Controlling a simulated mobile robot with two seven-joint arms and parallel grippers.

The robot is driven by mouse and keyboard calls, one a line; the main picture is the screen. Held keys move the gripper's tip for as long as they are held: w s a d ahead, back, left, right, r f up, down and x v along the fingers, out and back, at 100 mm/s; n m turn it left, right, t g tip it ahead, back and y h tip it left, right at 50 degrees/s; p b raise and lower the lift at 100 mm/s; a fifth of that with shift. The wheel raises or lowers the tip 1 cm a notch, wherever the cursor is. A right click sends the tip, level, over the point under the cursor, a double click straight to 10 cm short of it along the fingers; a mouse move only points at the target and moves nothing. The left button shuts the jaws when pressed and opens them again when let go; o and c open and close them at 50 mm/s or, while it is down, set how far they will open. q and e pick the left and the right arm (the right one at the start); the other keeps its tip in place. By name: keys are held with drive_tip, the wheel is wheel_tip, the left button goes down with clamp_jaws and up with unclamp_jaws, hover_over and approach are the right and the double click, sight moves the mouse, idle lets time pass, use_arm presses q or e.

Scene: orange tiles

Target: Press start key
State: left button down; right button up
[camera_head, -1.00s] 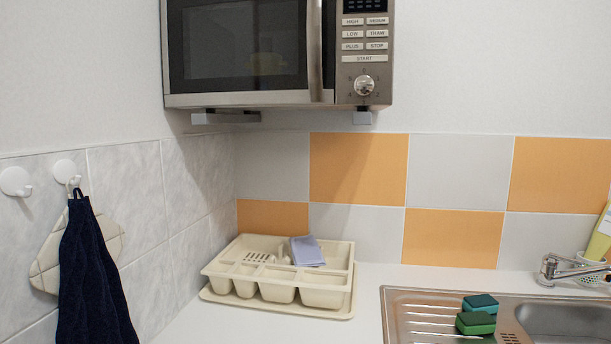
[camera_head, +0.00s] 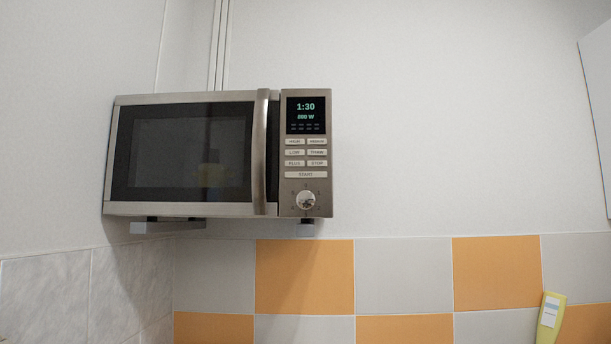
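The START key (camera_head: 306,174) is a wide pale bar on the microwave's control panel, under the rows of smaller keys and above the round knob (camera_head: 306,200). The microwave (camera_head: 262,207) is a steel box with a dark window, held on wall brackets. Its door looks shut, with a vertical handle (camera_head: 261,150) left of the panel. The display (camera_head: 306,115) reads 1:30 and 800 W. Something yellowish shows dimly in the door window, inside or reflected; I cannot tell which. Neither of my grippers is in view.
The wall (camera_head: 440,130) right of the microwave is bare. Orange and grey tiles (camera_head: 305,275) run below it. A yellow bottle (camera_head: 550,318) with a pale label stands at the lower right. A pale cabinet edge (camera_head: 597,110) shows at the far right.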

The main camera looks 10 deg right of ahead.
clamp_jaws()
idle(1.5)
